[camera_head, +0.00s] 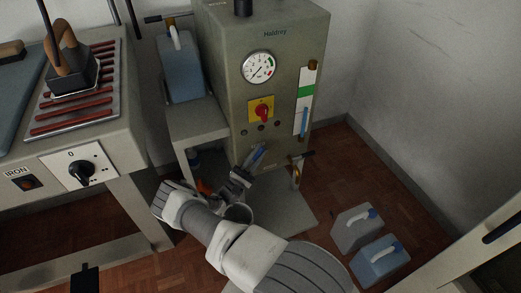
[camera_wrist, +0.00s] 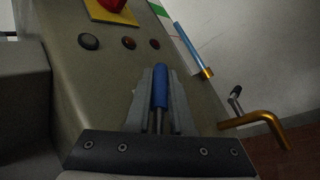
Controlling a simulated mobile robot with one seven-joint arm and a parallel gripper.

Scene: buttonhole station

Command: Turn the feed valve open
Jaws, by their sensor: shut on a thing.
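A blue lever handle (camera_wrist: 160,88), apparently the feed valve's, stands on a thin metal stem at the front of the grey-green boiler cabinet (camera_head: 282,60). In the wrist view my gripper (camera_wrist: 156,100) has one finger on each side of the handle and is shut on it. In the head view my gripper (camera_head: 246,172) is low at the cabinet's front, with the blue handle (camera_head: 258,153) sticking up past the fingers. The valve body is hidden behind my gripper.
A brass pipe (camera_wrist: 262,121) with a dark-handled tap (camera_head: 302,156) juts out to the right. Above are a red knob (camera_head: 263,113), a gauge (camera_head: 258,67) and a sight tube (camera_head: 304,118). Two jugs (camera_head: 357,228) (camera_head: 380,262) stand on the floor. An ironing table (camera_head: 118,145) is at left.

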